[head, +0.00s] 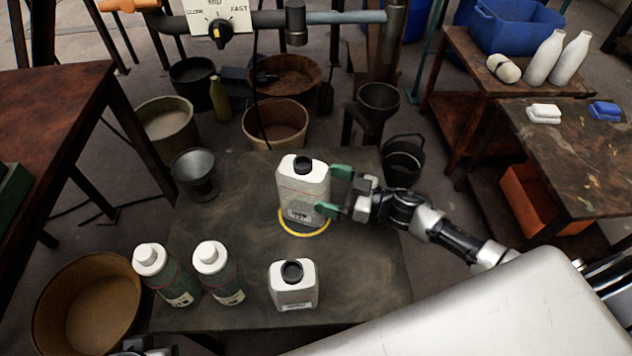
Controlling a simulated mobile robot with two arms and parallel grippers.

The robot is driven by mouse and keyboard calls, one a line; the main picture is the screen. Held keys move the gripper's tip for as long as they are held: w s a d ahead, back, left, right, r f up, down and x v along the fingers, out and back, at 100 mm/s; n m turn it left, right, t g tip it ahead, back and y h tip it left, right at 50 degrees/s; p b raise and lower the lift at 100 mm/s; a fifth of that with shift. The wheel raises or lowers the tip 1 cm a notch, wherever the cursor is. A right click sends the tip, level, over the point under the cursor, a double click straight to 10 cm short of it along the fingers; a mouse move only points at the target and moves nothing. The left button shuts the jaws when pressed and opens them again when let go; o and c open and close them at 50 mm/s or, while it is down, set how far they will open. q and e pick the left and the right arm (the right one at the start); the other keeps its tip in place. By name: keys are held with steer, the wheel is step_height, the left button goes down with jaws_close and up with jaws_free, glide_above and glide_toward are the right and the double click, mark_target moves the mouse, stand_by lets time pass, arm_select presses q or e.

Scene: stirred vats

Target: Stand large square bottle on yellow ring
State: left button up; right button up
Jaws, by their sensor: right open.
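The large square bottle (301,188), white with a black cap and a printed label, stands upright on the dark table. The yellow ring (304,236) shows as a curve around the front and left of its base; the bottle hides the back part. The bottle appears to stand within the ring's outline. My right gripper (333,190) is open, with green fingertips at the bottle's right side, one farther back and one nearer. I cannot tell whether they touch it. My left gripper is not clearly visible.
A smaller square bottle (293,285) stands nearer on the table (370,270). Two white-capped round bottles (165,275) (218,273) stand at the front left. A grey funnel-shaped vessel (194,174) is at the back left corner. Table space right of the ring is clear.

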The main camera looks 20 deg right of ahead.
steer(key=v, duration=0.7)
arm_select(q)
steer(key=shift+s+a+r+g+p, duration=0.2)
steer(key=shift+s+r+g+p, duration=0.15)
steer(key=shift+s, duration=0.25)
arm_select(e)
steer(key=s+a+m+g+h, duration=0.2)
steer(key=s+m+g+h, duration=0.2)
steer(key=s+h, duration=0.3)
steer(key=s+a+m+g+h, duration=0.2)
steer(key=s+h, duration=0.4)
steer(key=s, duration=0.6)
steer(key=shift+r+m+g+h, duration=0.15)
steer(key=shift+m+g+h, duration=0.25)
steer(key=shift+m+g, duration=0.6)
steer(key=shift+s+a, duration=0.1)
arm_select(q)
steer(key=shift+f, duration=0.1)
arm_select(e)
steer(key=shift+s, duration=0.1)
